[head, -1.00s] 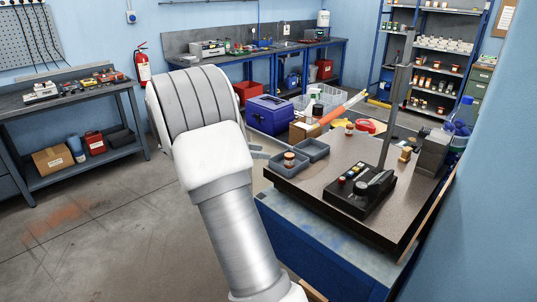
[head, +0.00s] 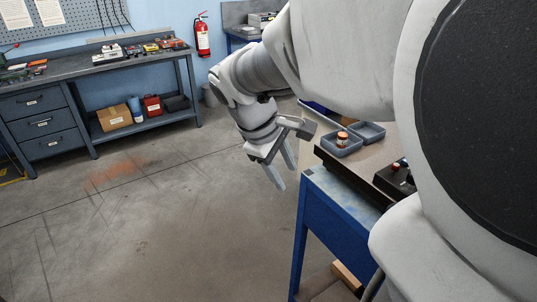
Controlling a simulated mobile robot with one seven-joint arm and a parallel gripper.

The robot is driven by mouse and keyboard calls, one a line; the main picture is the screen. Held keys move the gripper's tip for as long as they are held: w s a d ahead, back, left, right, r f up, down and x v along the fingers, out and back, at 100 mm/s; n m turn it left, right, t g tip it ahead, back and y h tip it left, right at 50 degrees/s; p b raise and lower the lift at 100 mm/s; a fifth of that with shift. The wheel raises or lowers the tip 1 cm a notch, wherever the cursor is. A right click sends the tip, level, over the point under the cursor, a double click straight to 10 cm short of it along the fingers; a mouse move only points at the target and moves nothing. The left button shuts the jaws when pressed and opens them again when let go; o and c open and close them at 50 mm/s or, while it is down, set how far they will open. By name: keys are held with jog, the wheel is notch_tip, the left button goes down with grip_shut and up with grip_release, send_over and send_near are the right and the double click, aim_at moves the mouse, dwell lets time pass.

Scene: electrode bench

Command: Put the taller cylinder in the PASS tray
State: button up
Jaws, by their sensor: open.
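Two small grey trays stand side by side on the bench at the right, a near-left tray (head: 337,152) and a far-right tray (head: 377,131). I cannot read which is PASS. A small cylinder (head: 343,138) with an orange-brown top stands in the near-left tray. The far-right tray looks empty. No other cylinder is clearly visible, so heights cannot be compared. My gripper (head: 284,175) is open and empty, left of the bench edge and the trays, fingers pointing down over the floor. My arm hides much of the bench.
The stone-topped bench (head: 322,160) has a blue frame (head: 340,203). A dark control box (head: 392,177) sits on it, partly hidden by my arm. A grey workbench (head: 80,72) stands at the back left. The floor between is open.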

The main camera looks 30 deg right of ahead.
jog(key=s+a+r+m+t+y, duration=0.1)
jog(key=s+a+m+t+y, duration=0.3)
jog(key=s+a, duration=0.5)
jog(key=a+m, duration=0.2)
jog(key=shift+a+r+t+y, duration=0.3)
jog(key=shift+r+t+y, duration=0.1)
jog(key=shift+s+d, duration=0.1)
jog(key=shift+d, duration=0.05)
